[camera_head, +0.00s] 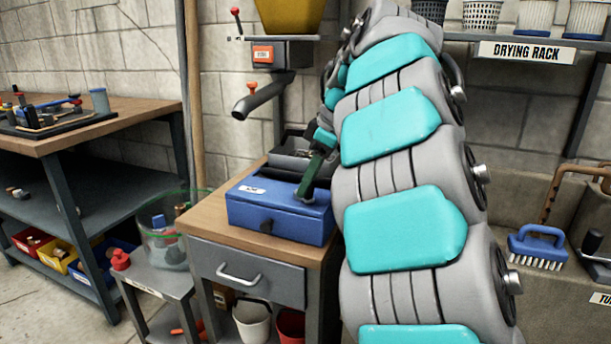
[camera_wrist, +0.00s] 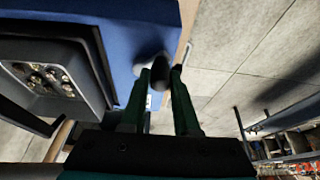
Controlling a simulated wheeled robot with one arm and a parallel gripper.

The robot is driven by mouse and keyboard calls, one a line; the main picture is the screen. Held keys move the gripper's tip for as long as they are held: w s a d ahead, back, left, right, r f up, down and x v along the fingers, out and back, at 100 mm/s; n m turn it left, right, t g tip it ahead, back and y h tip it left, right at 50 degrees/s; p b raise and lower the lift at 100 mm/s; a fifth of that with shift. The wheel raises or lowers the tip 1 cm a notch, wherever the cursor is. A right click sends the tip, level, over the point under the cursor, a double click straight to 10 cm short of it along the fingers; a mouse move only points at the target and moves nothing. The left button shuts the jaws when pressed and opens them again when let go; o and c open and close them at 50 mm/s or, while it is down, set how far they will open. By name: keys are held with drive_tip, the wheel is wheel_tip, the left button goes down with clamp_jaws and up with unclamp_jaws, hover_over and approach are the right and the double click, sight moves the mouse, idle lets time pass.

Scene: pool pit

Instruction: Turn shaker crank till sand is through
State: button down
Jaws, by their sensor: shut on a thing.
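The shaker appears to be the blue box (camera_head: 268,207) on the wooden-topped cabinet. My gripper (camera_head: 304,194) comes down from the arm to the top right of this box. In the wrist view my gripper (camera_wrist: 162,75) has its two dark green fingers on either side of a dark rounded knob (camera_wrist: 158,68), which looks like the crank's handle. It is shut on that knob, beside the blue casing (camera_wrist: 140,25). The rest of the crank is hidden. A dark tray (camera_wrist: 50,105) with several small shiny pieces lies left of the fingers in the wrist view. I see no sand.
Behind the blue box sits a dark open bin (camera_head: 290,152). A wall-mounted unit with a spout (camera_head: 258,100) is above. Left are a clear bucket (camera_head: 165,235) on a low stand and a workbench (camera_head: 75,135). A blue brush (camera_head: 537,247) lies right of my arm.

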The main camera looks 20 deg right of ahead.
drive_tip(key=shift+w+d+n+g+y, duration=0.1)
drive_tip(key=shift+d+n+g+y, duration=0.05)
drive_tip(key=shift+n, duration=0.45)
drive_tip(key=shift+w+d+n+g+y, duration=0.1)
drive_tip(key=shift+d+n+g+y, duration=0.05)
drive_tip(key=shift+n, duration=0.45)
drive_tip(key=c, duration=0.7)
unclamp_jaws()
drive_tip(key=shift+o, duration=0.2)
drive_tip(key=shift+s, duration=0.1)
